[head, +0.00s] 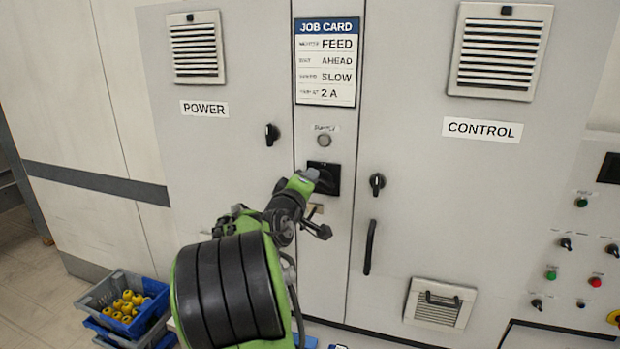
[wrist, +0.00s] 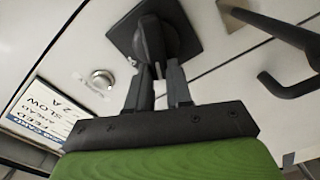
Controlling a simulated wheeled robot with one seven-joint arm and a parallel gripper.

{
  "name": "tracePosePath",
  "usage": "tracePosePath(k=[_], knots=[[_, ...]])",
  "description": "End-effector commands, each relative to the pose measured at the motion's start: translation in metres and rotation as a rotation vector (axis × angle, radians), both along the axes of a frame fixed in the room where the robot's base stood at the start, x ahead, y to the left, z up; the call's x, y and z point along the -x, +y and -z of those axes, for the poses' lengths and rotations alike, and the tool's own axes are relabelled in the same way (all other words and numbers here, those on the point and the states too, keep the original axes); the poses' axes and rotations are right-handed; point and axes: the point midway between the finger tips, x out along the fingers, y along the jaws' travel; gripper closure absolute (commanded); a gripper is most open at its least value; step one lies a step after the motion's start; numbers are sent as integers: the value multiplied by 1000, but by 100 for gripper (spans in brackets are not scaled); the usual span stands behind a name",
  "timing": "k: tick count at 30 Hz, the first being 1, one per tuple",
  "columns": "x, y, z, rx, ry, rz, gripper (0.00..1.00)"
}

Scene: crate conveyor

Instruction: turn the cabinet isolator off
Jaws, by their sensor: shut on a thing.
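The cabinet isolator is a black rotary handle on a square black plate (head: 331,186), on the narrow panel between the POWER and CONTROL doors. My gripper (head: 313,175) is at it, and hides part of the handle in the head view. In the wrist view, the isolator (wrist: 152,38) is at the top middle, and the two dark fingers of my gripper (wrist: 159,70) are shut on its handle from either side. The plate looks tilted in that view because the camera is turned. No on or off marks can be read.
Black door latches (head: 377,184) and a long door handle (head: 370,247) stick out nearby. Blue crates (head: 160,290) stand at lower left.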

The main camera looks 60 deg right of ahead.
Motion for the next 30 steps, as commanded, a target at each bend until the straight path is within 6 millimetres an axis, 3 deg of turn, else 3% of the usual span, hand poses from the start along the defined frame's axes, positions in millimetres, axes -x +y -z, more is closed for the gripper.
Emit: tracePosePath(k=[15, 30], knots=[[-3, 1, 9, 53, 352, -1, 100], [-3, 1, 12, 65, 428, -2, 100]])
